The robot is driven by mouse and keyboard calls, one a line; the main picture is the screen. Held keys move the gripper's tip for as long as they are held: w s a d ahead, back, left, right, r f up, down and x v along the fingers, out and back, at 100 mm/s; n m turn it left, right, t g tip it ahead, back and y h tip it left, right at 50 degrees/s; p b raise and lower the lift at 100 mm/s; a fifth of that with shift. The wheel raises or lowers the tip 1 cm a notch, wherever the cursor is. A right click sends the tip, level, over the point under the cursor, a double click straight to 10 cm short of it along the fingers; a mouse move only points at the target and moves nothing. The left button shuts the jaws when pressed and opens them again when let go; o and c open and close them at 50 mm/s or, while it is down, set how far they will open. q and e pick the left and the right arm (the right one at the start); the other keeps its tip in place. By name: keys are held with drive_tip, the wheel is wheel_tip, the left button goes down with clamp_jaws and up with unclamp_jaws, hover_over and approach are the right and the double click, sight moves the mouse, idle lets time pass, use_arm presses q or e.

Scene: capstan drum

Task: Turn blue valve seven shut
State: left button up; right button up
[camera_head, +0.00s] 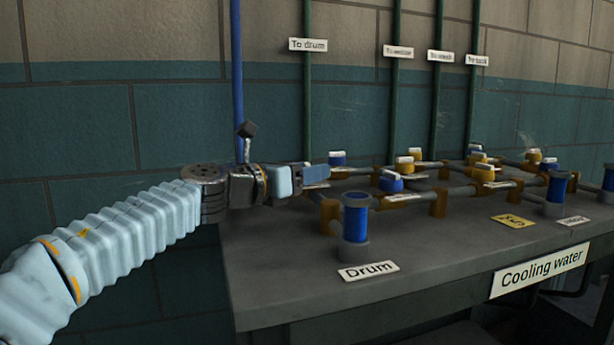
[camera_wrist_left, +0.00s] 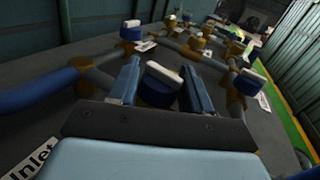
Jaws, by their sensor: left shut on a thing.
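My left gripper (camera_head: 316,173) reaches in from the left over the left end of the pipework. In the left wrist view its two blue fingers (camera_wrist_left: 160,82) stand either side of a blue valve knob with a white bar on top (camera_wrist_left: 160,85), and the gripper is shut on it. In the head view this knob is hidden by the gripper. Other blue valves show behind the gripper (camera_head: 337,158) and to its right (camera_head: 391,182). I cannot read a number seven on any valve. My right gripper is not in view.
The grey bench (camera_head: 290,285) carries pipes, orange valves (camera_head: 404,164) and an upright blue cylinder (camera_head: 355,217) behind the "Drum" label (camera_head: 369,271). A vertical blue pipe (camera_head: 237,80) runs up the wall near my left wrist. The bench's front left is mostly clear.

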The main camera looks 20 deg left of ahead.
use_arm(q)
drive_tip(key=shift+w+a+m+g+h, duration=0.1)
drive_tip(key=shift+m+g+h, duration=0.6)
drive_tip(key=shift+m+h, duration=0.25)
drive_tip(key=shift+r+m+g+h+p, duration=0.2)
drive_tip(key=shift+m+g+h+p, duration=0.65)
drive_tip(key=shift+g+h, duration=0.2)
drive_tip(key=m+g+h+p, duration=0.1)
drive_tip(key=g+p, duration=0.1)
drive_tip(key=m+g+h+p, duration=0.2)
drive_tip(key=shift+r+g+p, duration=0.15)
drive_tip(key=shift+g+p, duration=0.15)
drive_tip(key=shift+g, duration=0.05)
drive_tip(key=m+g+h+p, duration=0.1)
drive_tip(key=m+g+p, duration=0.2)
drive_tip(key=g+p, duration=0.1)
drive_tip(key=shift+f+m+g+p, duration=0.15)
drive_tip(key=shift+m+g+p, duration=0.45)
drive_tip(key=shift+g, duration=0.15)
drive_tip(key=shift+f+m+g+p, duration=0.15)
drive_tip(key=shift+m+g+p, duration=0.4)
drive_tip(key=shift+g, duration=0.2)
drive_tip(key=o, duration=0.9)
drive_tip(key=shift+o, duration=0.2)
